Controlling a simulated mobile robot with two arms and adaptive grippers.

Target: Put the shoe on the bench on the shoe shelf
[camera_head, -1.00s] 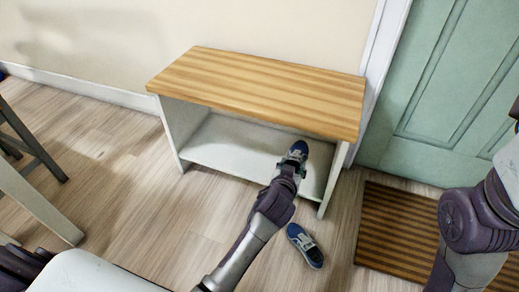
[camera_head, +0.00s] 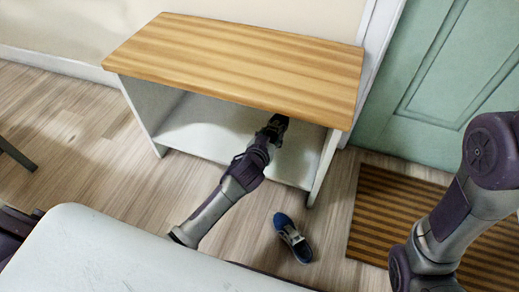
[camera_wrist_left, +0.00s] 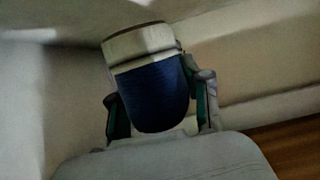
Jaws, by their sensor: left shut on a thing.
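My left gripper (camera_head: 274,128) reaches into the open space under the wooden top of the white shoe shelf (camera_head: 205,128). In the left wrist view it is shut on a blue shoe (camera_wrist_left: 152,95) with a pale band, one finger on each side. The shoe is inside the shelf; whether it touches the shelf floor I cannot tell. In the head view the shelf top and my gripper hide most of this shoe. A second blue shoe (camera_head: 292,238) lies on the floor in front of the shelf. My right gripper is out of view.
A brown striped doormat (camera_head: 370,215) lies on the floor at the right, before a green door (camera_head: 450,80). A dark furniture leg (camera_head: 15,152) shows at the left edge. The wooden floor left of the shelf is clear.

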